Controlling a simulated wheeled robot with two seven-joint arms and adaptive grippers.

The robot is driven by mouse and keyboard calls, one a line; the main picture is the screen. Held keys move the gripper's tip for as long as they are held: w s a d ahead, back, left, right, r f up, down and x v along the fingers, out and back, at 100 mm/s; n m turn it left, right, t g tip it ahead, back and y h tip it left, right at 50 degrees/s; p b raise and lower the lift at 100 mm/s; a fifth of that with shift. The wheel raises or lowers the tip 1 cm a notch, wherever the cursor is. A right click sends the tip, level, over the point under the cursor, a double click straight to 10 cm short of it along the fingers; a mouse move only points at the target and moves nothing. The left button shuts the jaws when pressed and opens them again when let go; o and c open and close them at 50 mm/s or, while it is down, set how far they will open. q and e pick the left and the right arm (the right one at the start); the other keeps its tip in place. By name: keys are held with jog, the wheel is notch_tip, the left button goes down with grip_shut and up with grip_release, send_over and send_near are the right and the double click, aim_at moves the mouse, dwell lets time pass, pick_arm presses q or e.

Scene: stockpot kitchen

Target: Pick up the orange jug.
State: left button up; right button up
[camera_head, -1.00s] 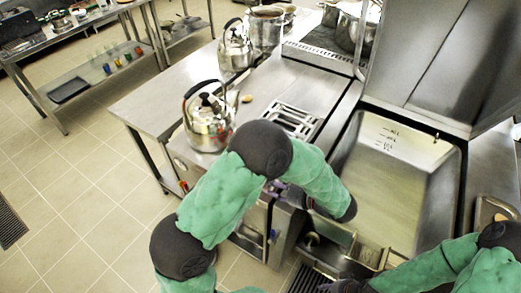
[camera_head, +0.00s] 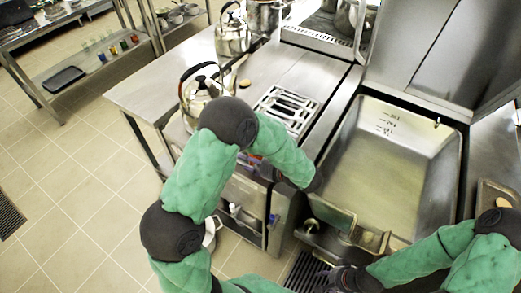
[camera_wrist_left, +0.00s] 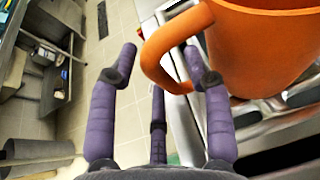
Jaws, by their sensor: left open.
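The orange jug (camera_wrist_left: 265,50) fills the upper right of the left wrist view, very close, and its rim and far side are cut off by the frame. Its curved handle (camera_wrist_left: 155,62) reaches left toward the space between the fingers of my left gripper (camera_wrist_left: 160,60). The fingers are spread, and I cannot tell whether one touches the handle. In the head view I cannot make out the jug, and my left arm hides the area beyond it. My right gripper (camera_head: 335,279) is a dark shape at the bottom of the head view, its fingers unclear.
A kettle (camera_head: 205,105) stands on the steel counter (camera_head: 150,90) behind my left arm, with another kettle (camera_head: 232,38) farther back. A large steel basin (camera_head: 385,165) lies to the right. A floor grate (camera_head: 305,272) is near the bottom. Tiled floor is free at left.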

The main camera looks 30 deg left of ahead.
pick_arm(q)
grip_shut()
jog(key=shift+r, duration=0.2)
jog(key=shift+r, duration=0.2)
notch_tip(320, 180, up, 3)
jog(key=shift+s+d+r+p, duration=0.1)
jog(key=shift+r+p, duration=0.05)
jog(key=shift+p, duration=0.75)
jog(key=s+d+r+p, duration=0.2)
jog(key=s+d+r, duration=0.1)
jog(key=s, duration=0.3)
jog(key=s+d+r+p, duration=0.2)
jog(key=s+d+r, duration=0.1)
jog(key=s+r, duration=0.3)
jog(key=shift+d, duration=0.3)
